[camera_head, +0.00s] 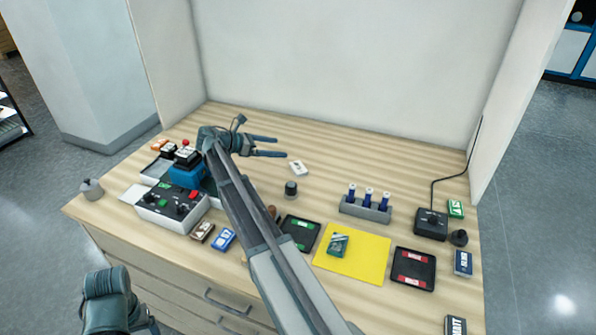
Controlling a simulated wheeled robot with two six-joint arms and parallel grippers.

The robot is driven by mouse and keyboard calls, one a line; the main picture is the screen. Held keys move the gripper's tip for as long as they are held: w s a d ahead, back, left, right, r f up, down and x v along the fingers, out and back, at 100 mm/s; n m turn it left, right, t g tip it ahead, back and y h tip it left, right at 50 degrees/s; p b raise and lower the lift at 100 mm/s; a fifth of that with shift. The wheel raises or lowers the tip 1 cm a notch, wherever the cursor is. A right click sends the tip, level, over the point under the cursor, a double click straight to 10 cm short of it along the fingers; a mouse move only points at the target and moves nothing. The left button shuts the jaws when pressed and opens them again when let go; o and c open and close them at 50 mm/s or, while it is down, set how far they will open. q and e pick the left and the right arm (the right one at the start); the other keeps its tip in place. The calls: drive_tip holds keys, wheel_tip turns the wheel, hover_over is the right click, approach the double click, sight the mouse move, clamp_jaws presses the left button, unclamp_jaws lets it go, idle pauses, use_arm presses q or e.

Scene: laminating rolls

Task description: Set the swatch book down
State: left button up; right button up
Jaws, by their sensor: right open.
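My right gripper (281,147) is over the back left of the wooden table, its two fingers apart and pointing right, with nothing between them. A small dark green booklet (338,244) lies on the yellow mat (370,262) at the front. I cannot tell for sure which of these is the swatch book. Part of my left arm shows at the bottom left, but its gripper fingers do not show.
A grey control box (165,207) and a blue device (187,176) stand at the left. A grey rack (365,209) holds blue bottles. A black tray (413,269) and a black box with a cable (431,223) are at the right. The back middle is clear.

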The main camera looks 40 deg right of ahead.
drive_tip(key=b, duration=0.9)
approach(296, 168)
drive_tip(key=shift+s+d+f, duration=0.2)
drive_tip(key=shift+d+f, duration=0.45)
drive_tip(key=shift+d, duration=0.1)
drive_tip(key=shift+s+d, duration=0.25)
drive_tip(key=shift+d, duration=0.5)
drive_tip(key=shift+s+d, duration=0.1)
drive_tip(key=shift+d, duration=0.25)
drive_tip(key=shift+b+x, duration=0.75)
drive_tip(key=shift+x, duration=1.65)
drive_tip(key=shift+d+f, duration=0.1)
drive_tip(key=shift+c, duration=0.2)
drive_tip(key=c, duration=1.1)
